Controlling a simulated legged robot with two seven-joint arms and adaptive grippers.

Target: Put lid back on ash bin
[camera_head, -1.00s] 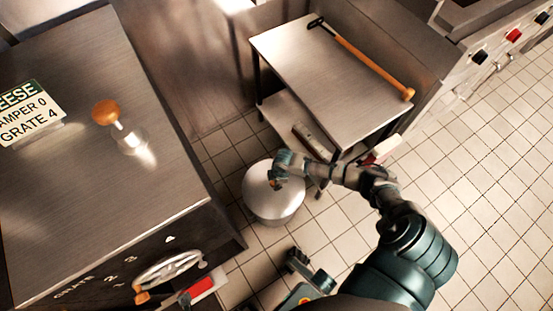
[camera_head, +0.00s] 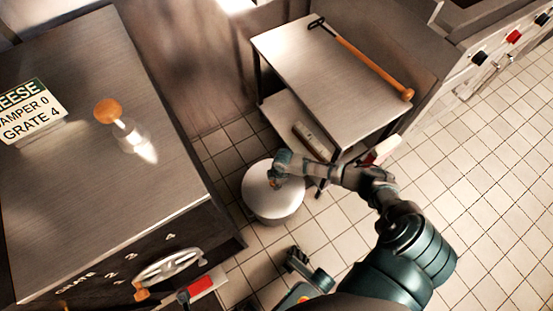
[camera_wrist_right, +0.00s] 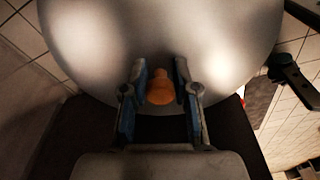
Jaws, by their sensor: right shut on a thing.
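The lid (camera_head: 262,190) is a round silver disc over the top of the ash bin (camera_head: 276,216), whose darker metal side shows below the rim on the floor. In the head view I cannot tell whether the lid rests fully on the bin. My right gripper (camera_head: 277,180) is at the lid's middle. In the right wrist view the lid (camera_wrist_right: 220,50) fills the upper part, and my right gripper (camera_wrist_right: 161,88) is shut on its orange knob (camera_wrist_right: 160,90). The bin is hidden beneath the lid there.
A steel stove (camera_head: 100,190) with an orange knob (camera_head: 107,111) and grate lever (camera_head: 172,266) stands left. Tiled floor (camera_head: 480,215) is open at right.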

